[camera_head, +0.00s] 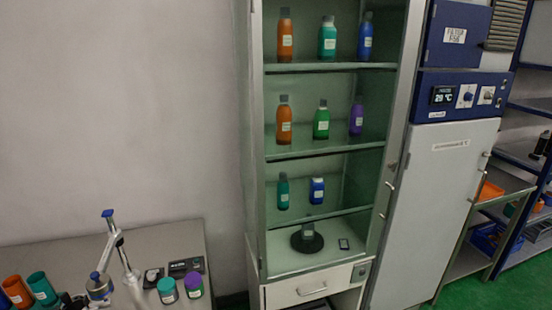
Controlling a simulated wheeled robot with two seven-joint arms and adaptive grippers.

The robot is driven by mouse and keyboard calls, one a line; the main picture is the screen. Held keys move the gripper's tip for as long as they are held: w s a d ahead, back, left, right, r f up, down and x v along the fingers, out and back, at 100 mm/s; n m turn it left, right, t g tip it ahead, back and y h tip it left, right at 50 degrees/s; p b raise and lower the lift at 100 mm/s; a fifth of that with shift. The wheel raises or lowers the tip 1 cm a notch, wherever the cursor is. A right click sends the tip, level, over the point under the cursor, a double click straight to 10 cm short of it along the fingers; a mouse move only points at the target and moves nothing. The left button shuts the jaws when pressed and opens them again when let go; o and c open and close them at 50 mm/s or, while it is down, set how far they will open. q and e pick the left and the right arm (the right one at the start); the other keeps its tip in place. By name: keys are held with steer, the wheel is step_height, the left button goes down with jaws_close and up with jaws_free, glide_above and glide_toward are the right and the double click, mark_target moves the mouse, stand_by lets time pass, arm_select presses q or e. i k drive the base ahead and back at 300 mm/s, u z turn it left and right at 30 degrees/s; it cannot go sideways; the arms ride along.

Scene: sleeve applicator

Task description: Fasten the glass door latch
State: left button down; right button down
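A tall cabinet with a glass front (323,154) stands in the middle of the head view. Its shelves and bottles show clearly through a greenish tint. A pale upright frame (404,90) runs down its right side. A small light handle-like fitting (389,185) sits on that side at mid height, with another small fitting (381,215) lower down. Both are too small to tell which is the latch or how it is set. I cannot tell whether the glass door is fully shut. Neither of my grippers is in view.
A drawer (310,287) is under the cabinet's glass part. A white-doored unit with a blue control panel (460,97) stands close on the right, beside shelving (500,205). At lower left, a bench (165,240) holds jars (193,285) and a metal lever device (110,240).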

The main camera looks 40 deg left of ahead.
mark_target(392, 164)
steer(key=u, duration=0.9)
steer(key=k, duration=0.35)
steer(key=u, duration=0.1)
steer(key=i, duration=0.8)
steer(key=z, duration=0.6)
steer(key=k, duration=0.65)
steer(key=z, duration=0.4)
steer(key=i, duration=0.5)
steer(key=z, duration=0.55)
steer(key=i, duration=0.75)
steer(key=u, duration=0.1)
